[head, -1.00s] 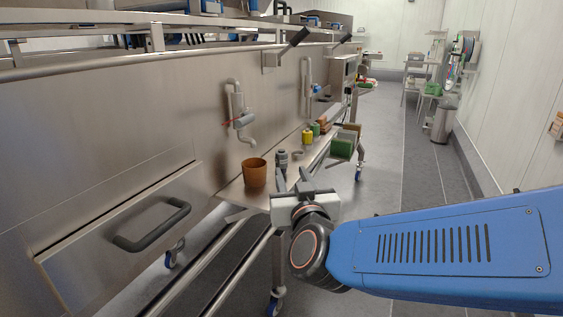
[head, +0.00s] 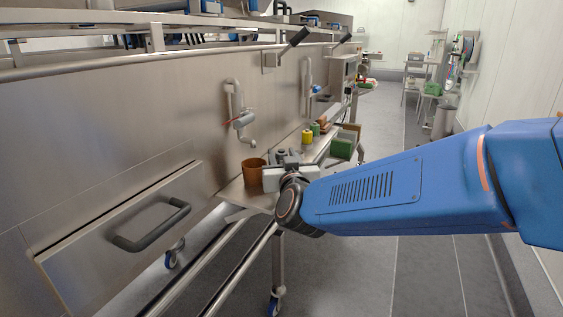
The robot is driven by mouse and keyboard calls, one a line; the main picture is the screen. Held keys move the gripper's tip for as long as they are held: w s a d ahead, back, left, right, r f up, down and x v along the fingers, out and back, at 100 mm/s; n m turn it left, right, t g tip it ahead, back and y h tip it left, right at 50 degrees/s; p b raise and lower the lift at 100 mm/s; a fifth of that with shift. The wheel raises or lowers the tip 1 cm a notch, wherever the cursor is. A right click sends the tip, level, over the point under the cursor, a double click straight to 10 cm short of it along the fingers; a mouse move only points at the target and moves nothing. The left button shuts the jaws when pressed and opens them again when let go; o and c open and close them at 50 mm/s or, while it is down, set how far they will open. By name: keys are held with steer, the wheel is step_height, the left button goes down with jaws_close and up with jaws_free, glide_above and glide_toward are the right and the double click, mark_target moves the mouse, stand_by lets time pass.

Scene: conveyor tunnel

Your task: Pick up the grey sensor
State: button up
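The grey sensor (head: 281,153) is a small dark grey upright cylinder on the steel shelf (head: 232,190). In the head view only its upper part shows; my gripper hides the rest. My gripper (head: 285,157) is low over the shelf, right at the sensor, with its fingers apart and one seeming to be on each side of it. I cannot tell whether they touch the sensor.
A brown cup (head: 253,176) stands close to the left of my gripper. A yellow item (head: 307,136), a green item (head: 315,129) and a green crate (head: 341,148) are farther along the shelf. A pipe with a red-handled valve (head: 240,119) is on the steel wall above.

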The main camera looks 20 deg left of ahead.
steer(key=shift+x, duration=0.9)
jaws_close()
steer(key=shift+r, duration=0.1)
step_height(320, 180, up, 18)
steer(key=c, duration=0.6)
jaws_free()
jaws_close()
